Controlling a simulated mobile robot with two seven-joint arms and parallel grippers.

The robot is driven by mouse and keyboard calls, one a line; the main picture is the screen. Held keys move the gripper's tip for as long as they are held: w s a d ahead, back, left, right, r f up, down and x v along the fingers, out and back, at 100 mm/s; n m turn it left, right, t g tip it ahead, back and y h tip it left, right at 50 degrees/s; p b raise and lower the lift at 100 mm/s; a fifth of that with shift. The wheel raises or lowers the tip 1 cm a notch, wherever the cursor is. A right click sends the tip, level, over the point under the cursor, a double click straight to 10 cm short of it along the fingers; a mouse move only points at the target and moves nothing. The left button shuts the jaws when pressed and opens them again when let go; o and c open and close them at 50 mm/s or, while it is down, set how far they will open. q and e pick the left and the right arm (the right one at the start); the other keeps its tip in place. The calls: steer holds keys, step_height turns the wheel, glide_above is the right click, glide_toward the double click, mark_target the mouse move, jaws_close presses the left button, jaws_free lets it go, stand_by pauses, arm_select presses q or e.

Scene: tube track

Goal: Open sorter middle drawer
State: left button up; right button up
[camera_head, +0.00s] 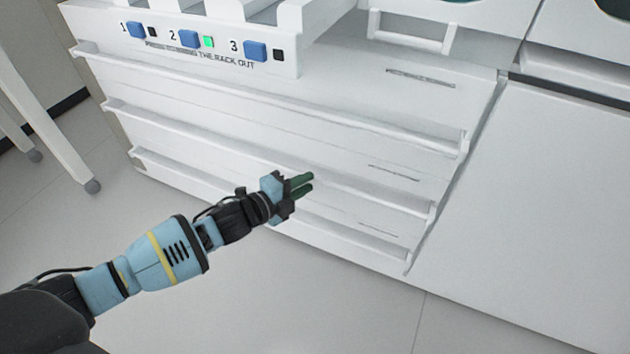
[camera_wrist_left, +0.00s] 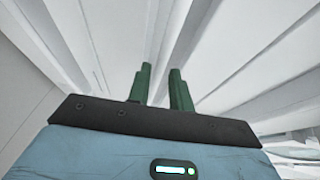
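The white sorter has three stacked drawers with long bar handles in the head view. The middle drawer (camera_head: 395,174) looks closed, and its handle (camera_head: 200,136) runs across the front. My left gripper (camera_head: 309,183) has its green fingertips at this handle, right of its middle. In the left wrist view my left gripper (camera_wrist_left: 160,82) shows its two fingers apart, with pale bars running up beyond them. I cannot tell whether the handle lies between the fingers or just behind them. My right gripper is out of view.
The top drawer handle (camera_head: 280,100) lies above and the bottom drawer handle (camera_head: 340,238) below. A rack with blue buttons (camera_head: 189,39) numbered 1 to 3 stands on top; a green light shows by 2. A white cabinet (camera_head: 540,200) adjoins at right. The floor (camera_head: 290,310) in front is clear.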

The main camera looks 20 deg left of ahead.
arm_select(q)
steer(key=shift+b+x, duration=0.7)
steer(key=shift+x, duration=1.15)
jaws_close()
